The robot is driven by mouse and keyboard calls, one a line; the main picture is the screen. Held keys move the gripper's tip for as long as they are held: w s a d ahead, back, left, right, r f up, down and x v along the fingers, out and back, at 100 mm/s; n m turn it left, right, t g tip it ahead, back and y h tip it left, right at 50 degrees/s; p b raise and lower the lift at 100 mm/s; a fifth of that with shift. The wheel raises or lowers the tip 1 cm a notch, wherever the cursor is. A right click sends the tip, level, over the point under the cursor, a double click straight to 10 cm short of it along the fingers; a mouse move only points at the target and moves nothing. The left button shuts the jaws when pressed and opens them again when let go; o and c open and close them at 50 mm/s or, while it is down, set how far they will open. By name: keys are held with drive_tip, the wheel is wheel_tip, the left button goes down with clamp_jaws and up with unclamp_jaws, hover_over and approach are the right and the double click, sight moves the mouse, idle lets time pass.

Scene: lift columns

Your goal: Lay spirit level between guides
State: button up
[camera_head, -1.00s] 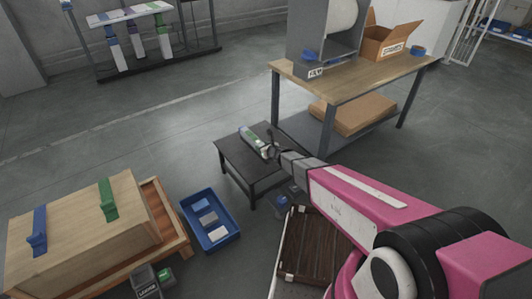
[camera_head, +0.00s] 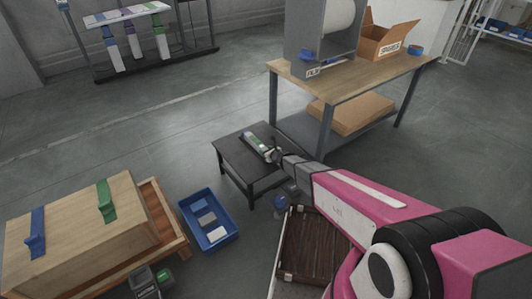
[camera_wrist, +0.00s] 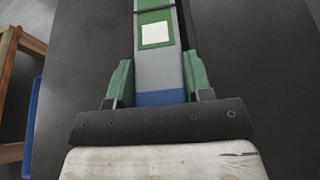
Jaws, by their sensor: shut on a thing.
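The spirit level (camera_head: 253,142) is a grey bar with green and white markings over the low black table (camera_head: 235,162). In the wrist view the level (camera_wrist: 157,68) runs away from me, with a blue band at its near end and a green patch with a white square. My gripper (camera_wrist: 160,82) is shut on it, one green finger on each side. In the head view my gripper (camera_head: 271,156) is at the level's near end. I cannot tell whether the level touches the tabletop. The guides cannot be made out clearly.
A workbench (camera_head: 350,70) with an open carton stands behind the low table. A blue bin (camera_head: 211,238) is on the floor to the left, beside a large wooden box (camera_head: 75,225). A rack (camera_head: 150,60) stands at the back left.

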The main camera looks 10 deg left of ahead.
drive_tip(key=o, duration=1)
drive_tip(key=shift+f, duration=0.1)
drive_tip(key=shift+o, duration=0.2)
